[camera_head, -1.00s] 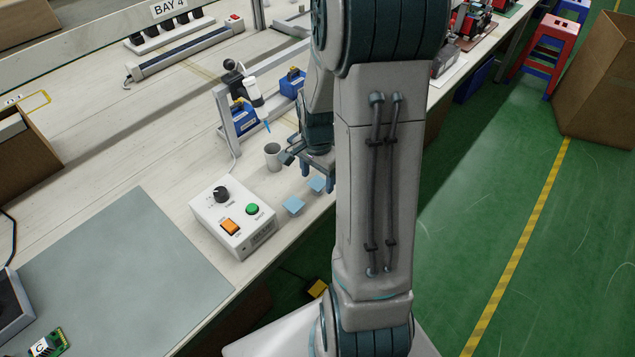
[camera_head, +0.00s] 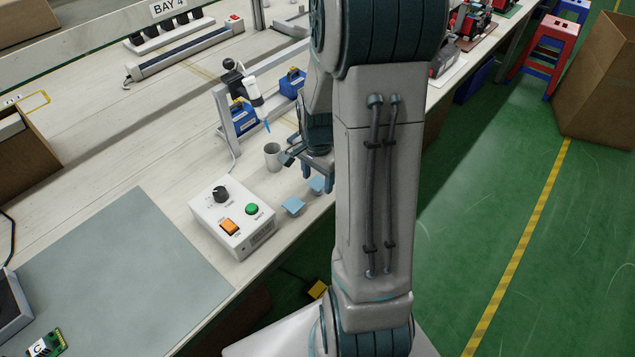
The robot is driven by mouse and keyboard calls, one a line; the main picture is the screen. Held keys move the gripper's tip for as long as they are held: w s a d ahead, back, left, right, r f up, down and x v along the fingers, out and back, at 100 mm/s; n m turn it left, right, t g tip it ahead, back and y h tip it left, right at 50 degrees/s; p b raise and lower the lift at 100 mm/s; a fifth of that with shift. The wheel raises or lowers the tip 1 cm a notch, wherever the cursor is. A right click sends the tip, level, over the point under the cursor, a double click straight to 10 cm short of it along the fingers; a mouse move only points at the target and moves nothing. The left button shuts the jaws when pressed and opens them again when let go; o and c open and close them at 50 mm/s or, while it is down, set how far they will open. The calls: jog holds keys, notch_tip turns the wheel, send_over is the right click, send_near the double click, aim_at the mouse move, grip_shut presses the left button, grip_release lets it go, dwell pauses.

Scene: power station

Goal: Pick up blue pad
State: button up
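Two small light-blue pads lie near the front edge of the workbench. The nearer blue pad (camera_head: 293,206) lies flat just right of the white control box and is uncovered. The other blue pad (camera_head: 317,185) is farther back, close under my gripper. My gripper (camera_head: 318,178) points down above or beside that farther pad, its fingers partly behind my arm. I cannot tell whether the fingers touch the pad or how far apart they are.
A grey cup (camera_head: 272,157) stands just left of my gripper. The white control box (camera_head: 232,217) with knob and buttons is left of the pads. A stand (camera_head: 228,120) with blue devices is behind. The grey mat (camera_head: 125,275) is clear in the middle.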

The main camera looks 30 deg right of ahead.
jog(key=c, duration=0.8)
jog(key=shift+o, duration=0.2)
jog(key=shift+r, duration=0.1)
